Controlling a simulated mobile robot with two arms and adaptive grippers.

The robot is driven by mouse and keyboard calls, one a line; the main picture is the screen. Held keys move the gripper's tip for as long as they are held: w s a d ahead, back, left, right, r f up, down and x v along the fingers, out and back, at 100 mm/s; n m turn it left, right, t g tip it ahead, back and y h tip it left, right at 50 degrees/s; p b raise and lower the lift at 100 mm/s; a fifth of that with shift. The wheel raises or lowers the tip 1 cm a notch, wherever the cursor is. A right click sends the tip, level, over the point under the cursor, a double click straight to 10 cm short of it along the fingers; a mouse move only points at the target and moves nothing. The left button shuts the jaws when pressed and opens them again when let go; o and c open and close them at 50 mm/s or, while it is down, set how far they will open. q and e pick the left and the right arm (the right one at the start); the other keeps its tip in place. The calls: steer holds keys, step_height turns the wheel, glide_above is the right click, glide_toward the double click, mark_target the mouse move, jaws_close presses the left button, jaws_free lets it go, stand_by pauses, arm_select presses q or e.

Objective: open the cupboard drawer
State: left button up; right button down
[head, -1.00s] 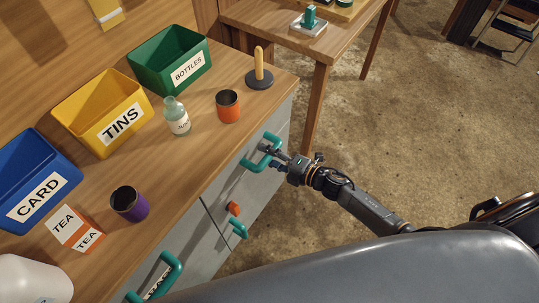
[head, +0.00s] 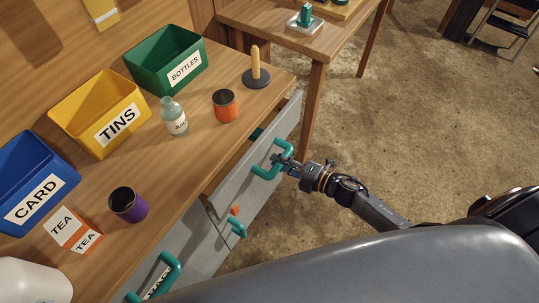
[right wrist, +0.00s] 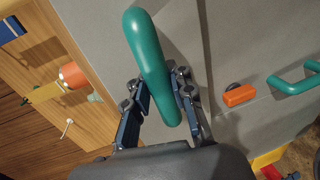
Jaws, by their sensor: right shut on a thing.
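The cupboard drawer (head: 240,187) is a grey front below the wooden counter top, with a teal handle (head: 266,172). It stands out from the cupboard, and a gap shows behind its front. My right gripper (head: 281,162) is shut on the handle. In the right wrist view the teal handle (right wrist: 148,60) passes between the two fingers of the right gripper (right wrist: 162,100). My left gripper is not in view.
On the counter stand a green bottles bin (head: 166,62), a yellow tins bin (head: 98,110), a blue card bin (head: 32,185), an orange cup (head: 225,108) and a small bottle (head: 173,118). An orange latch (right wrist: 238,95) and another teal handle (head: 238,229) sit lower.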

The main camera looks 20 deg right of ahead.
steer(key=f+v, duration=0.1)
steer(key=v, duration=0.7)
steer(key=f+v, duration=0.2)
steer(key=v, duration=0.6)
steer(key=shift+s+d, duration=0.4)
steer(key=c, duration=1.1)
jaws_free()
steer(key=shift+c, duration=0.2)
steer(key=shift+f, duration=0.1)
steer(key=v, duration=1.2)
